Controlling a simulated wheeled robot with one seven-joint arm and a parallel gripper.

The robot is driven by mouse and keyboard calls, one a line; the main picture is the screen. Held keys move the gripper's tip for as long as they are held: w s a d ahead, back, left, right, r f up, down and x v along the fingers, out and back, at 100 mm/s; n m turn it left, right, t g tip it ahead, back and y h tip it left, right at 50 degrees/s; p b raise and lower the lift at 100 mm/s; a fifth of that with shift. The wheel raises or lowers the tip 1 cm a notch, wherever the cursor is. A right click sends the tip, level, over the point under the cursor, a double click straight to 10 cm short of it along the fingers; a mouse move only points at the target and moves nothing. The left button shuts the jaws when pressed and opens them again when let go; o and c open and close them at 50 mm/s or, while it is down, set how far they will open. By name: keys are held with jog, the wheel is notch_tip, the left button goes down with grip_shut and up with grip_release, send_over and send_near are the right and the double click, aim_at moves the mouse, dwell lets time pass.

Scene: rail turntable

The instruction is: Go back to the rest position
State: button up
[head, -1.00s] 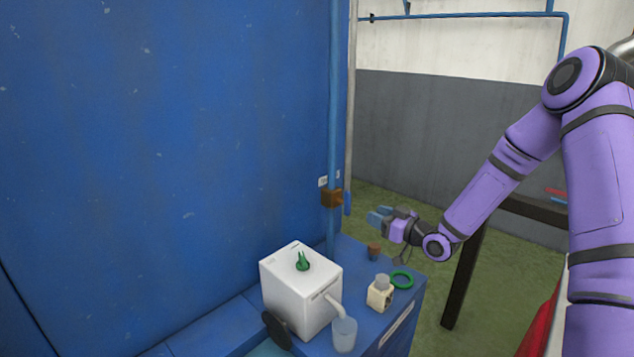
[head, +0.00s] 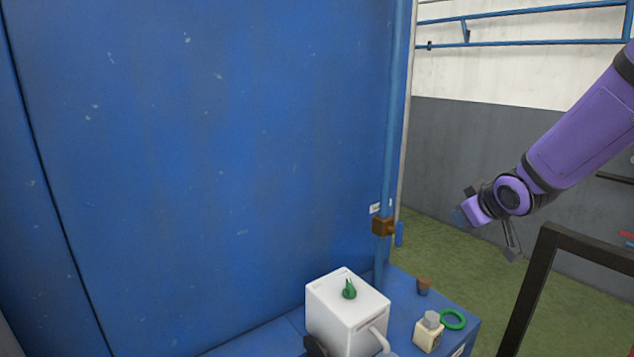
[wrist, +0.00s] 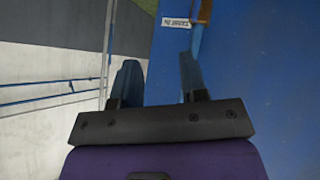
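My gripper (head: 459,217) is up in the air at the right of the head view, above and to the right of the blue counter and clear of everything on it. In the wrist view my gripper (wrist: 160,80) shows its two blue fingers spread well apart with nothing between them. Beyond the fingers are the blue wall (wrist: 255,60) and a white label (wrist: 176,22).
On the blue counter (head: 400,310) stand a white box (head: 340,318) with a spout and a green piece on top, a brown cup (head: 424,286), a cream bottle (head: 428,335) and a green ring (head: 453,319). A blue pipe (head: 391,120) carries a brown valve (head: 383,226). A dark frame (head: 535,270) stands at right.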

jog(key=s+r+m+g, duration=0.1)
jog(key=s+r, duration=0.2)
jog(key=s, duration=0.7)
jog(key=s+a+r+m+g, duration=0.1)
jog(key=s+r+m+g, duration=0.1)
jog(key=s, duration=0.8)
jog(key=s+a+r+m+g, duration=0.1)
jog(key=s+r, duration=0.4)
jog(key=s, duration=0.6)
jog(key=shift+a+m+g+h, duration=0.3)
jog(key=shift+m+g, duration=0.2)
jog(key=shift+m, duration=0.2)
